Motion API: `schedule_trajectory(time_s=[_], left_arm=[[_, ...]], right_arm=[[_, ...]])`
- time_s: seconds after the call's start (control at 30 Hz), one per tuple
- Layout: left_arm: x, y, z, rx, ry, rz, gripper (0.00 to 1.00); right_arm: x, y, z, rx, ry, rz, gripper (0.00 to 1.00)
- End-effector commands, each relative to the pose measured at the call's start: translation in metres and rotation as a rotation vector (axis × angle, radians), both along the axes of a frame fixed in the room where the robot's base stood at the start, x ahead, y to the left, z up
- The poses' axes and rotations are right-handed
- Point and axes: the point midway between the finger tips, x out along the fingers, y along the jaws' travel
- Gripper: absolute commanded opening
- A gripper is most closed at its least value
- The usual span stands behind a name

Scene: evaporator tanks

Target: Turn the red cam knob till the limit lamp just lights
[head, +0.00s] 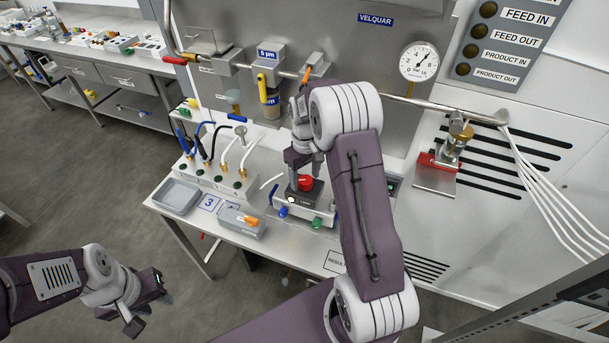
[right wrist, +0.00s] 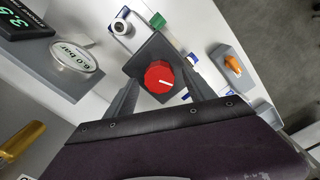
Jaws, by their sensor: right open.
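The red cam knob (head: 305,183) sits on a dark block on the bench fixture. In the right wrist view the knob (right wrist: 160,77) is seen from above, with a white pointer line toward the right. My right gripper (head: 304,166) is over the knob, pointing down. In the right wrist view its open fingers (right wrist: 157,88) stand one on each side of the knob, with gaps showing; contact cannot be told. I cannot clearly identify the limit lamp or whether it is lit. My left gripper (head: 147,302) is open and empty, low at the left, away from the bench.
A digital display (right wrist: 25,20) and a "6.0 bar" tag (right wrist: 75,68) are beside the fixture. A grey box with an orange part (head: 243,224), a grey tray (head: 176,195) and several cabled plugs stand left of it. A pressure gauge (head: 419,62) is on the tank behind.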

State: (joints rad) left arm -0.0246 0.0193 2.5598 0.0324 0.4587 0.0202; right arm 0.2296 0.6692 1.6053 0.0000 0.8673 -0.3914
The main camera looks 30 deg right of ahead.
Motion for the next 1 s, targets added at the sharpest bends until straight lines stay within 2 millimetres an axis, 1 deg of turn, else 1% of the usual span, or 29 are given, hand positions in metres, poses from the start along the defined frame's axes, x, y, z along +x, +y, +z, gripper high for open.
schedule_trajectory(time_s=[0.1,0.27,0.3,0.37,0.4,0.47,0.5,0.53,0.77,1.0], left_arm=[[-0.0001,-0.0001,0.0009,0.0,0.0,0.0,0.34],[-0.0001,-0.0001,0.0006,0.0,0.0,0.0,0.34],[-0.0001,-0.0001,0.0006,0.0,0.0,0.0,0.34],[-0.0001,0.0,0.0006,0.0,0.0,0.0,0.34],[-0.0001,0.0,0.0006,0.0,0.0,0.0,0.34],[-0.0001,0.0,0.0006,0.0,0.0,0.0,0.34],[-0.0001,0.0,0.0006,0.0,0.0,0.0,0.34],[-0.0001,-0.0001,0.0006,0.0,0.0,0.0,0.34],[-0.0001,-0.0001,0.0017,0.0,0.0,0.0,0.34],[0.0,-0.0001,0.0063,0.0,0.0,0.0,0.34]], right_arm=[[-0.0002,0.0,-0.0041,0.0,0.0,0.0,0.63],[-0.0001,0.0,-0.0044,0.0,0.0,0.0,0.63],[-0.0001,0.0001,-0.0043,0.0,0.0,0.0,0.57],[-0.0001,0.0001,-0.0043,0.0,0.0,0.0,0.41],[0.0,0.0001,-0.0042,0.0,0.0,0.0,0.3],[-0.0001,0.0003,-0.0042,0.0,0.0,0.0,0.13],[-0.0001,0.0004,-0.0042,0.0,0.0,0.0,0.02],[-0.0001,0.0003,-0.0042,0.001,0.0,0.0,0.01],[-0.0003,0.0,-0.0038,0.0,0.001,-0.021,0.01],[-0.0004,0.0,-0.0032,-0.001,0.002,-0.137,0.01]])
